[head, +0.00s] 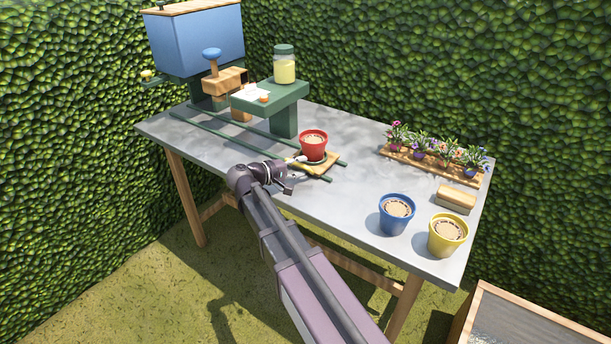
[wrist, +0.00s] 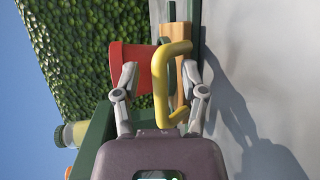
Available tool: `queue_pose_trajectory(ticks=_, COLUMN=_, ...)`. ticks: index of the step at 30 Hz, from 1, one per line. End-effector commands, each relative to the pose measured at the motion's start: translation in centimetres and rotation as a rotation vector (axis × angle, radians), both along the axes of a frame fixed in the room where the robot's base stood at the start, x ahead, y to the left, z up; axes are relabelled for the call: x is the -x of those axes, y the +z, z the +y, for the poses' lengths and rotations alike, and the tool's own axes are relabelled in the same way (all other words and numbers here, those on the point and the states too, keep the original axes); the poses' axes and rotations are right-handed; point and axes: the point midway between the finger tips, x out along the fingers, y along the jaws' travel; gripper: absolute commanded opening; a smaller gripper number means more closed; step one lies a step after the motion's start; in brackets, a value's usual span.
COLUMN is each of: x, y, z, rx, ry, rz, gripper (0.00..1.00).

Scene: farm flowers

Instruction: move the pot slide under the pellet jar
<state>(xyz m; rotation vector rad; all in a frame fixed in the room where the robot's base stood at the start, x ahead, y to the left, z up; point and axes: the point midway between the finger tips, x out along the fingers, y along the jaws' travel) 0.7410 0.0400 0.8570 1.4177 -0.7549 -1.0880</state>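The pot slide (head: 322,172) is a wooden board across two green rails, carrying a red pot (head: 313,146) filled with brown soil. In the wrist view, turned sideways, the red pot (wrist: 132,62) and the slide's wood (wrist: 181,68) are behind a yellow hook-shaped handle (wrist: 161,85). My gripper (wrist: 160,72) is open, with one finger on each side of the handle; whether either touches is unclear. In the head view my gripper (head: 288,169) is at the slide's left front side. The pellet jar (head: 284,68) stands on a green stand, back and left of the slide.
The green rails (head: 225,140) run back left under the blue hopper (head: 198,42) and the green stand (head: 270,97). A blue pot (head: 396,214), a yellow pot (head: 447,235), a brush-like block (head: 456,199) and a flower tray (head: 410,158) are on the right of the table (head: 345,200).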

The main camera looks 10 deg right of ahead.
Motion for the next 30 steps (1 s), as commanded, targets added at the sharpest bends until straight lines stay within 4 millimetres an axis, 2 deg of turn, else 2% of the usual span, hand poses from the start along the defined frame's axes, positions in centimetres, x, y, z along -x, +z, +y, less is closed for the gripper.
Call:
queue_pose_trajectory(ticks=18, x=3.0, y=1.8, z=7.9, rx=-0.001, ry=0.002, rz=0.000, gripper=0.54)
queue_pose_trajectory(ticks=30, x=4.6, y=2.6, z=11.9, rx=-0.001, ry=0.002, rz=0.000, gripper=0.54)
